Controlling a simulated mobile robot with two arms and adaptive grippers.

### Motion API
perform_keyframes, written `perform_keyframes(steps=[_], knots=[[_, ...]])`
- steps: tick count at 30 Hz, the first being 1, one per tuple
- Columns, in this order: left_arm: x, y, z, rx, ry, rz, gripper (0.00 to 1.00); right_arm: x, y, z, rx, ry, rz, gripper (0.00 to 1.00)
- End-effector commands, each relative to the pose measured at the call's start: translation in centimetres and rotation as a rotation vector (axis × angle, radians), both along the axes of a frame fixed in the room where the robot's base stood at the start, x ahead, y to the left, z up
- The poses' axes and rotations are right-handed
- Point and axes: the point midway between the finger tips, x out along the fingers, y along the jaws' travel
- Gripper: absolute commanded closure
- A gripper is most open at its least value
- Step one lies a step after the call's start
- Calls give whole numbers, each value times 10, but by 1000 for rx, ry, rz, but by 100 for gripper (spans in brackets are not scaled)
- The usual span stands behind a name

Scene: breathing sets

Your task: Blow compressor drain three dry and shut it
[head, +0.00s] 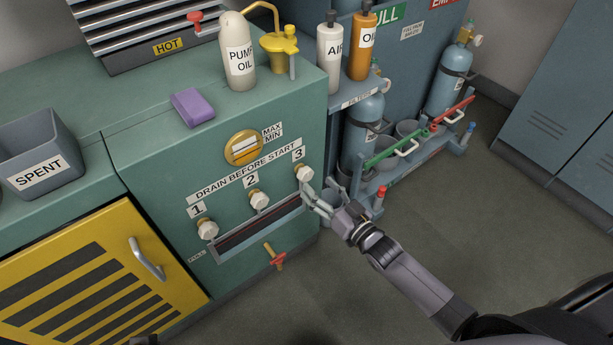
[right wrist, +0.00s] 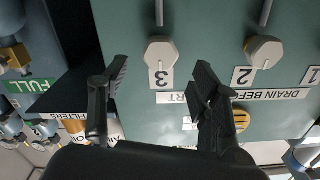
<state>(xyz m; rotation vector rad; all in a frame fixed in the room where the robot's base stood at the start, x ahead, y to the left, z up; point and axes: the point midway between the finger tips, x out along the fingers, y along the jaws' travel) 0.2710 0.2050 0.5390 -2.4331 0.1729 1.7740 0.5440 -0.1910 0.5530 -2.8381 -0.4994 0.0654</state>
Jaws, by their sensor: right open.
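Drain three's pale knob (head: 304,173) sits under the label 3 at the right end of the green compressor's front (head: 150,150). In the right wrist view the knob (right wrist: 161,52) appears upside down above its label, between and a little beyond the fingers. My right gripper (head: 312,198) is open and empty, its fingers just below and right of knob three in the head view; the fingers also show spread in the right wrist view (right wrist: 160,72). Whether they touch the knob is unclear. Only a small dark piece, possibly my left gripper (head: 144,340), shows at the bottom edge.
Knob two (head: 259,200) and knob one (head: 207,228) stand left of knob three, above a dark slot (head: 258,230). A red-handled valve (head: 277,259) sticks out below. The gas bottle rack (head: 392,183) stands close to the right. Floor in front is clear.

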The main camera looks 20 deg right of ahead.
Motion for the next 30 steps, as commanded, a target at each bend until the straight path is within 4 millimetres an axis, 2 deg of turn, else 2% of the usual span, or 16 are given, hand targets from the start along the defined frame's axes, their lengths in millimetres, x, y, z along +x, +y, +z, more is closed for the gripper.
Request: perform_keyframes(steps=[3, 11, 22, 30], knots=[[-1, 0, -4, 1, -1, 0, 60, 24, 9, -1, -1, -4, 0, 43], [-1, 0, -10, 1, -2, 0, 60, 55, 20, -1, -2, -1, 0, 43], [-1, 0, -10, 1, -2, 0, 60, 60, 22, 0, -1, 1, 0, 43], [-1, 0, -11, 1, -2, 0, 60, 60, 22, 0, -1, 1, 0, 60]])
